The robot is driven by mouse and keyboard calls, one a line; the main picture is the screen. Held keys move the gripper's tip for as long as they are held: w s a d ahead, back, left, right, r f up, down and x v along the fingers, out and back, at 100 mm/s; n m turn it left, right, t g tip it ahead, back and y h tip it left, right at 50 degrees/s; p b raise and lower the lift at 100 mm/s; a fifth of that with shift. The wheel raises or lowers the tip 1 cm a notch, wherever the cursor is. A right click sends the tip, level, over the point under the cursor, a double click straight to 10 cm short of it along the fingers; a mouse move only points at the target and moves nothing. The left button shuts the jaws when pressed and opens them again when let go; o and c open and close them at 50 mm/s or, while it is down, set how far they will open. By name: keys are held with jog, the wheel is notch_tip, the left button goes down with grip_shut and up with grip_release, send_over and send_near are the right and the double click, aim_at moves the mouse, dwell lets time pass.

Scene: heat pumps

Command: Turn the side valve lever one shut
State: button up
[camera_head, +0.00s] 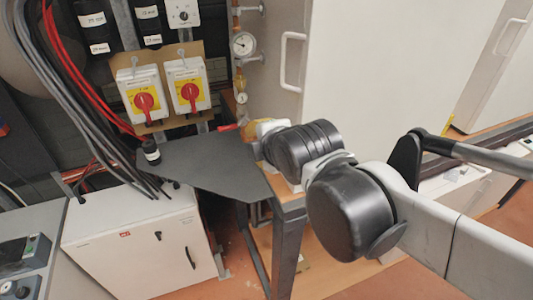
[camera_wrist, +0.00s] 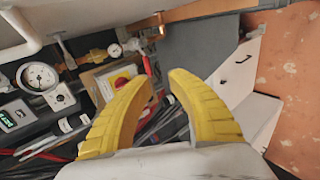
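A small red piece (camera_head: 229,128), which may be the valve lever, shows beside the pipework in the head view, just left of my arm's end. I cannot tell for sure that it is the lever. My gripper shows in the wrist view with two yellow fingers (camera_wrist: 158,82) apart and nothing clearly held between them. In the head view my own arm hides most of the gripper. Brass fittings (camera_wrist: 97,55) on the pipe show left of the fingers in the wrist view. A small gauge (camera_wrist: 115,50) sits beside them.
Two red-and-yellow rotary switches (camera_head: 144,100) are on the wall panel. A larger round gauge (camera_head: 243,44) sits on the pipe above. A dark grey flat plate (camera_head: 205,160) and a white cabinet (camera_head: 140,240) lie below. A white door with a handle (camera_head: 291,62) stands behind my arm.

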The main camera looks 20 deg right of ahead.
jog(key=s+p, duration=0.9)
jog(key=s, duration=0.1)
jog(key=shift+s+a+f+p, duration=0.15)
jog(key=shift+s+p, duration=0.15)
jog(key=w+b, duration=1.5)
jog(key=w, duration=0.2)
jog(key=s+f+m+g+b, duration=0.1)
jog(key=s+f+m+b, duration=0.4)
jog(key=f, duration=0.6)
jog(key=s+f+m+g+b, duration=0.1)
jog(key=s+f+m+b, duration=0.5)
jog(key=f+b, duration=0.4)
jog(key=s+f+m+g+b, duration=0.2)
jog(key=s+f+m+b, duration=0.4)
jog(key=f, duration=0.7)
jog(key=shift+s+d+m+b, duration=0.25)
jog(key=shift+d+m+b, duration=0.05)
jog(key=shift+b, duration=0.4)
